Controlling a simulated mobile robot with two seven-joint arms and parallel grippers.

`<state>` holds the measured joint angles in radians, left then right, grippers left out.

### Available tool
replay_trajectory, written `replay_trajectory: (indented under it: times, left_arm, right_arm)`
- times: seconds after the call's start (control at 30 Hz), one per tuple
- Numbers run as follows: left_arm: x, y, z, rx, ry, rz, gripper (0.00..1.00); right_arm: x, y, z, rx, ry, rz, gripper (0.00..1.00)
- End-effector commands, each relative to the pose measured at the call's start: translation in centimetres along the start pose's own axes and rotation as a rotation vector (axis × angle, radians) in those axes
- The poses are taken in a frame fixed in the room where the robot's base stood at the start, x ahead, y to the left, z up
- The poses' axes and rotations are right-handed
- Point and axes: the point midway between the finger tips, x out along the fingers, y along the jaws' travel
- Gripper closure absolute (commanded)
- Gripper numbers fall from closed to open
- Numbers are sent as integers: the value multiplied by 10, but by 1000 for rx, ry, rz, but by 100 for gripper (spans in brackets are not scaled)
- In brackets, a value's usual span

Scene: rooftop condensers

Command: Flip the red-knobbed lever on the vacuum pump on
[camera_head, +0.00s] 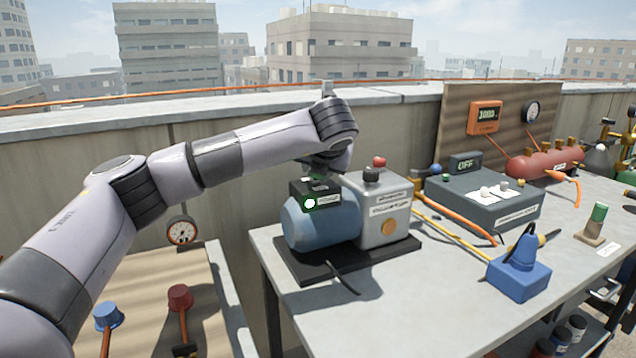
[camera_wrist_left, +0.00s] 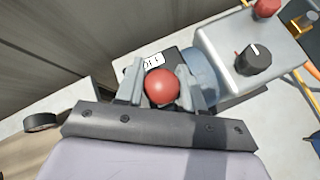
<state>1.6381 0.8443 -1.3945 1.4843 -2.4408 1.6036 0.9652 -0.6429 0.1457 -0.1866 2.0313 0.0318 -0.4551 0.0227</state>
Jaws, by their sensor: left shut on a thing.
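The vacuum pump (camera_head: 322,222) has a blue motor body, a grey box and a black switch box (camera_head: 303,188) on top, on a black base plate on the grey bench. My left gripper (camera_head: 322,170) is low over the switch box. In the left wrist view, its two fingers (camera_wrist_left: 161,88) are shut on the lever's round red knob (camera_wrist_left: 162,86), one at each side. In the head view my gripper hides the knob. A white label beside the knob is partly covered and hard to read. A bright white-green light (camera_head: 310,203) shows on the switch box. My right gripper is not in view.
The grey box carries a black dial (camera_head: 371,175) and a red cap (camera_head: 379,161). To the right are a dark box with an "OFF" display (camera_head: 466,162), orange and yellow hoses, and a blue block (camera_head: 519,277). The bench front is mostly clear.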

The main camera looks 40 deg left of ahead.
Motion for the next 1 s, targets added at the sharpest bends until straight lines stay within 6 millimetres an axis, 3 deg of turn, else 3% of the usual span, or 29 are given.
replay_trajectory:
  times: [0.8,0.83,0.87,0.9,1.0]
  left_arm:
    - [0,-9,-11,39,-32,24,100]
    - [0,-9,-11,39,-32,24,59]
    - [0,-9,-11,39,-32,24,49]
    - [0,-9,-11,38,-32,24,43]
    - [0,-8,-9,34,-35,24,43]
  right_arm:
    - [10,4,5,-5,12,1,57]
    - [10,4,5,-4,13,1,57]
    - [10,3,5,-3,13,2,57]
    - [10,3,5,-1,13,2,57]
    - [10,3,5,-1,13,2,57]
